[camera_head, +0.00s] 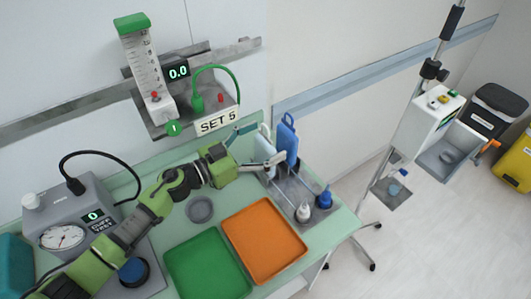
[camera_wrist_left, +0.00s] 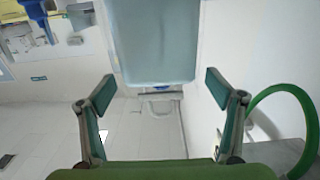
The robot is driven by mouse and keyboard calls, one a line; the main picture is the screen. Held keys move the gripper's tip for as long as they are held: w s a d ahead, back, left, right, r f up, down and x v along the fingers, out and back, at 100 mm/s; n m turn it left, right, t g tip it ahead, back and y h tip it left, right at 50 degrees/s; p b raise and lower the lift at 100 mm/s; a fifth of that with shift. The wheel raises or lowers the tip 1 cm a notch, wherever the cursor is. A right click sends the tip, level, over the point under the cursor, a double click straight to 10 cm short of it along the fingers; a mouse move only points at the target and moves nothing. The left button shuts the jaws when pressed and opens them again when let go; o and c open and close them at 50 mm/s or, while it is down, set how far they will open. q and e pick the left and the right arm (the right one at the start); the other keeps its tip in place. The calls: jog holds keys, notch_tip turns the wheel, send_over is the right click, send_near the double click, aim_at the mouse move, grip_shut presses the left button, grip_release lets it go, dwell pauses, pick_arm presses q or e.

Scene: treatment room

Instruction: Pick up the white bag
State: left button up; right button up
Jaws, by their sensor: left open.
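In the left wrist view the white bag (camera_wrist_left: 153,42) looks pale blue-grey and fills the top middle. Its lower edge lies ahead of and between the two spread fingertips of my left gripper (camera_wrist_left: 159,90), and no contact is visible. My right gripper is not in view.
A grey rack (camera_head: 290,186) below the bags holds a white bottle (camera_head: 303,212) and a blue bottle (camera_head: 325,199). Green (camera_head: 207,266) and orange (camera_head: 264,240) trays lie in front. A wall flowmeter (camera_head: 146,68) with a green hose (camera_head: 222,68) is close to my left gripper.

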pick_arm(q)
jog(key=shift+w+d, duration=0.1)
jog(key=shift+d, duration=0.05)
jog(key=c, duration=0.5)
jog(key=shift+r, duration=0.1)
jog(key=c, duration=1.7)
jog(key=shift+r, duration=0.1)
